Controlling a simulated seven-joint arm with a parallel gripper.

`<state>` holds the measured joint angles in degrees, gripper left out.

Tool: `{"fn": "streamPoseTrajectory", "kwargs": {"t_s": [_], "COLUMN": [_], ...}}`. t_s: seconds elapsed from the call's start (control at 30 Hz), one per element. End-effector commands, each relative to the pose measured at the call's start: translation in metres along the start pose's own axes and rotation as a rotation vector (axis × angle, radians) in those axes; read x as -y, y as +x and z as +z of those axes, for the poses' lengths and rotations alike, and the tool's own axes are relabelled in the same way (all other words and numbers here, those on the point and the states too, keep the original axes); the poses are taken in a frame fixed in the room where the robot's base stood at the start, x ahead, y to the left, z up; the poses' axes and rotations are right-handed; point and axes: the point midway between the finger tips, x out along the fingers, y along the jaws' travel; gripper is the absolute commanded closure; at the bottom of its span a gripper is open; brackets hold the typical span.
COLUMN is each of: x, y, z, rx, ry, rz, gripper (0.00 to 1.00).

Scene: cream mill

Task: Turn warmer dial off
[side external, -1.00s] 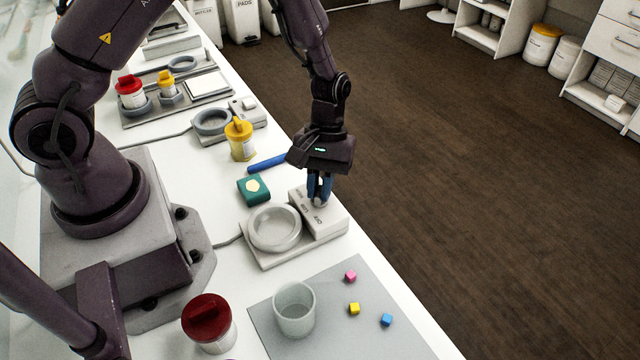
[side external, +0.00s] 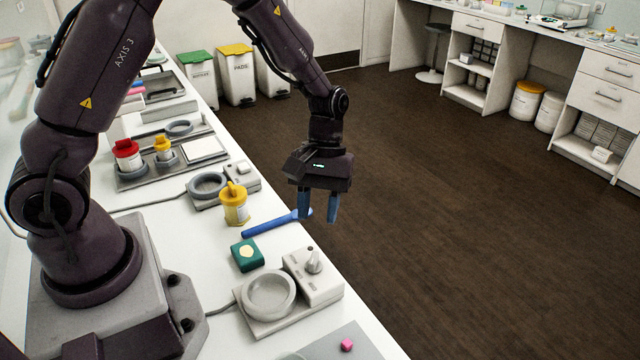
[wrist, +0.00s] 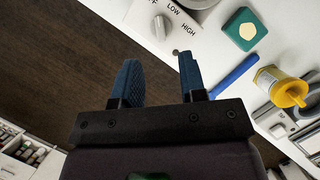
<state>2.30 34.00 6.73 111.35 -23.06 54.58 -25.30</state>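The near warmer (side external: 322,288) is a white unit with a round dish and a grey dial (side external: 314,264) on its control box. In the wrist view the dial (wrist: 160,27) stands beside the printed LOW and HIGH labels; the lettering above is cut off by the frame edge. The dial's ridge lies roughly up and down there, but I cannot tell which setting it marks. My gripper (side external: 318,212) is open and empty, above and beyond the dial, clear of it. Its two blue fingers (wrist: 158,65) also show apart in the wrist view.
A green block (side external: 247,255), a blue stick (side external: 272,224) and a yellow-lidded jar (side external: 235,206) stand near the warmer. The air around my gripper is clear.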

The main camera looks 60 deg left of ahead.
Motion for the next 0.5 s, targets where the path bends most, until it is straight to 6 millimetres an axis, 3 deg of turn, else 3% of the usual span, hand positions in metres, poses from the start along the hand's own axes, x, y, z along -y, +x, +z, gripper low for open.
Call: {"fn": "streamPoseTrajectory", "kwargs": {"t_s": [0.2,0.5], "x": [0.000,0.001], "y": [-0.036,-0.046], "z": [0.000,0.000], "rx": [0.000,0.001], "ry": [0.000,-0.002], "rz": [0.001,-0.002], "gripper": [0.62,0.62]}}
